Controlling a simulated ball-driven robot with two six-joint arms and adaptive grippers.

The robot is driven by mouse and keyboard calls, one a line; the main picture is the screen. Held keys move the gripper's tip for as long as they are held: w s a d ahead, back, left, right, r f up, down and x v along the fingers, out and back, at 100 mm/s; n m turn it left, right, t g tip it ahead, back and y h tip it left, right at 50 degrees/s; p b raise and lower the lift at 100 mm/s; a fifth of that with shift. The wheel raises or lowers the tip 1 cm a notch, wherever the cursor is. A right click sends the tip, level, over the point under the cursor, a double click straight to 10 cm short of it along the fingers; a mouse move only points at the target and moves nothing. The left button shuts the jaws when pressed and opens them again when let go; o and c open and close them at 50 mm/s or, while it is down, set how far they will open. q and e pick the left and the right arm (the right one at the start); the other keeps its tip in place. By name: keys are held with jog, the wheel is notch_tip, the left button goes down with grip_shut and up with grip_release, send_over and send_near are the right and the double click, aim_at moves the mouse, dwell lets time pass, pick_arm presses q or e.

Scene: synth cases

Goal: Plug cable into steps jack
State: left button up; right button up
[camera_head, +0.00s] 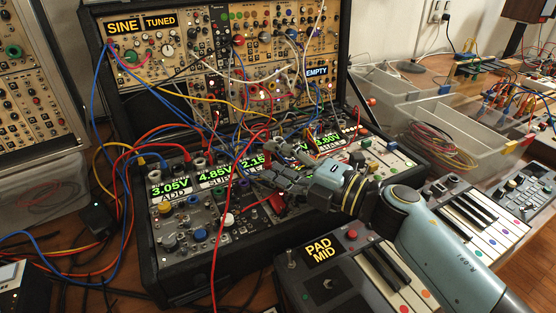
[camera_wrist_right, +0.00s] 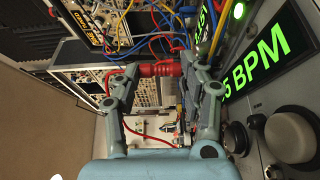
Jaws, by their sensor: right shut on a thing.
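My right gripper (camera_head: 268,160) reaches in from the right over the lower synth case (camera_head: 240,235), above its sloped panel. In the right wrist view the gripper (camera_wrist_right: 160,78) is shut on a red cable plug (camera_wrist_right: 158,69), which lies crosswise between the fingertips. A thin red lead hangs from the plug's left side. I cannot make out which socket is the steps jack, nor whether the plug touches a panel. My left gripper is not in view.
An upper case (camera_head: 180,52) stands behind, with many patch cables across both cases. A keyboard unit labelled PAD MID (camera_head: 322,249) sits in front, below my right arm. Clear plastic bins (camera_head: 440,125) stand at right. Loose cables cover the table at left.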

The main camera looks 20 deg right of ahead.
dwell(0.3)
jog(key=shift+f, duration=0.45)
jog(key=shift+r, duration=0.1)
dwell(0.3)
